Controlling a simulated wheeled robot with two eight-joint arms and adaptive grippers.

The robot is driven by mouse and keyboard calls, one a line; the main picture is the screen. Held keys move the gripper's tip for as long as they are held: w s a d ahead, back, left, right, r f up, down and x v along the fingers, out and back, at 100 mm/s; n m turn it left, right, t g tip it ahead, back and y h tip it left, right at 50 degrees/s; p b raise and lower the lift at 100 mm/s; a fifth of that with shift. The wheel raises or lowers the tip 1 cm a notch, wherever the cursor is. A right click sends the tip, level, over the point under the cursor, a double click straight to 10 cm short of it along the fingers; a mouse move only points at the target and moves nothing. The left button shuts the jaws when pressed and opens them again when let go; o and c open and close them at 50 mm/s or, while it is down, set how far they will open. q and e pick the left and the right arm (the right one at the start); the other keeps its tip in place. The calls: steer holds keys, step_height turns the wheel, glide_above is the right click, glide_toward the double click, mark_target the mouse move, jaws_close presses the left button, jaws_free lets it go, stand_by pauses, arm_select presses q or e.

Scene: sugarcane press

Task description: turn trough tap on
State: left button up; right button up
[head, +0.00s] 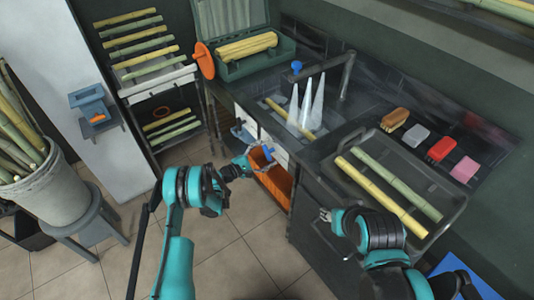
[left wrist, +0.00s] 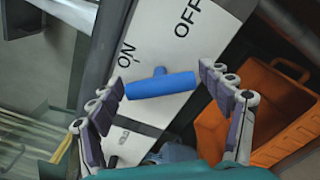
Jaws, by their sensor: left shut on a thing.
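The trough tap has a blue T-shaped handle (left wrist: 161,85) on a white panel (left wrist: 150,45) marked ON and OFF. In the left wrist view the handle's left end is just below the ON label; OFF is farther up and right. My left gripper (left wrist: 163,95) is shut on the handle, with its fingers at the two ends of the bar. In the head view my left gripper (head: 243,160) reaches the blue handle (head: 268,153) under the counter. My right gripper (head: 326,214) is near the counter's front edge; its opening is unclear.
An orange crate (head: 271,182) stands in the cabinet beside the tap. A tray (head: 440,166) with cane pieces lies on the counter. White cone-like shapes (head: 304,108) show at the sink. A bucket of cane (head: 45,200) stands at left. The tiled floor between is clear.

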stand_by(0.4)
arm_select(q)
steer(key=o, duration=1.2)
steer(key=shift+c, duration=0.2)
steer(key=v, duration=0.7)
steer(key=shift+a, duration=0.15)
steer(key=shift+s, duration=0.15)
